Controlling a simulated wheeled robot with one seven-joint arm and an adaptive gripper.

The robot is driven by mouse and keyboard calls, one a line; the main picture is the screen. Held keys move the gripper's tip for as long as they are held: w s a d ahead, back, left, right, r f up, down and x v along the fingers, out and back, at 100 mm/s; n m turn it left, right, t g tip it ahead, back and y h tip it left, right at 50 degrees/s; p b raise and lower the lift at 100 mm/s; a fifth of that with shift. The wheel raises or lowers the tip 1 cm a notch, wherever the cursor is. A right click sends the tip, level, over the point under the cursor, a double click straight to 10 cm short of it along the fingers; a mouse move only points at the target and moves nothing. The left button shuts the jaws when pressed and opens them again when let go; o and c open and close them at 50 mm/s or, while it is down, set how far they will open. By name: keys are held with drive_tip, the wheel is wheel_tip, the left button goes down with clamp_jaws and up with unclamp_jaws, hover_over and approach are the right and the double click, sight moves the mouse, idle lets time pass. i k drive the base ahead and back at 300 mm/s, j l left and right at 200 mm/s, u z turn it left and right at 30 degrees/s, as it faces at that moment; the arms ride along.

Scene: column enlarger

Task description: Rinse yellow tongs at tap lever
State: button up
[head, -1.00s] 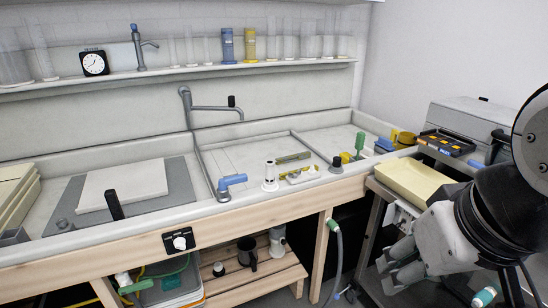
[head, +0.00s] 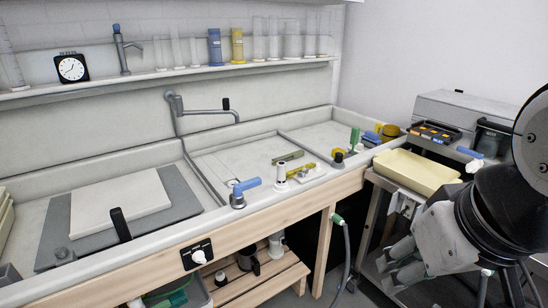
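A yellow, tong-like item (head: 301,169) lies on a small white holder at the front rim of the sink, right of centre. It is small, and I cannot be sure that it is the tongs. The grey tap (head: 200,113) stands at the back of the sink, with its spout pointing right and a black lever (head: 226,104) upright near the spout's end. My gripper (head: 397,270) hangs at the lower right, in front of the bench and well apart from the tap and the yellow item. I see nothing in it, and its finger gap is unclear.
A blue-handled fitting (head: 245,187) and a white bottle-like item (head: 281,176) stand on the front rim. A cream tray (head: 417,170) sits on a cart at right. A white board (head: 119,203) lies at left. A shelf (head: 160,78) with cylinders runs along the back.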

sight(238, 188)
drive_tip(key=i+j, duration=0.15)
drive_tip(key=i, duration=0.3)
drive_tip(key=i+j+z, duration=0.15)
drive_tip(key=i, duration=0.35)
